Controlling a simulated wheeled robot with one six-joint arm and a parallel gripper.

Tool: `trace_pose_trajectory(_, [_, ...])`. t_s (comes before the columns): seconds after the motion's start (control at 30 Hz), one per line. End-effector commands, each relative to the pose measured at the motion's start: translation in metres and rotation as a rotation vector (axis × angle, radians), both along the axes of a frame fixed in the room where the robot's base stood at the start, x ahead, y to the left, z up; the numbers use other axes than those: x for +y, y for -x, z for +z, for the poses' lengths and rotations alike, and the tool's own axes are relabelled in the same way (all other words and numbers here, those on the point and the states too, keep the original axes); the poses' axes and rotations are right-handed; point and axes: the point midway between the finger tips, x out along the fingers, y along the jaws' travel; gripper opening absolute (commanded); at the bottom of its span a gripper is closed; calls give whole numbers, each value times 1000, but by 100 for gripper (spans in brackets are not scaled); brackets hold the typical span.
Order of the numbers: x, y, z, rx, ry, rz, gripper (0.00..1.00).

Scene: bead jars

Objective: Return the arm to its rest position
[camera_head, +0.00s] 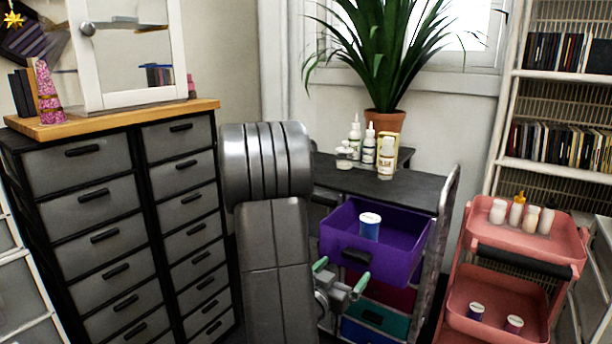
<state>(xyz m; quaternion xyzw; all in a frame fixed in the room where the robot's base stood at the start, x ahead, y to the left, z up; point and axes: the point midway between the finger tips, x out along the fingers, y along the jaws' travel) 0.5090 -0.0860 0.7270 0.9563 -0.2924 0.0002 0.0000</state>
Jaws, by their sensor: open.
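My arm rises through the middle of the camera_head view, its grey links partly covering the drawer cart. My gripper (341,275) shows low beside the arm, in front of the cart. Its two green-tipped fingers are apart and nothing shows between them. The purple drawer (345,245) of the cart is pulled open above and behind the gripper. A blue jar with a white lid (370,228) stands upright inside that drawer. I cannot tell how far the gripper is from the drawer front.
White bottles (386,160) and a potted plant (384,122) stand at the dark cart top (400,188). A pink trolley (480,240) at right holds several bottles above and two jars below. A grey drawer cabinet (85,200) stands left, and a bookshelf (560,100) stands behind right.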

Motion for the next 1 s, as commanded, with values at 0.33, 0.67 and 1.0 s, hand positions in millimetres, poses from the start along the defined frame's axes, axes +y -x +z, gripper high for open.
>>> trace_pose_trajectory(0.33, [-32,-46,-1,0,0,-2,95])
trace_pose_trajectory(0.67, [-38,-56,0,1,-1,0,95])
trace_pose_trajectory(1.0, [-38,-54,5,0,-4,5,95])
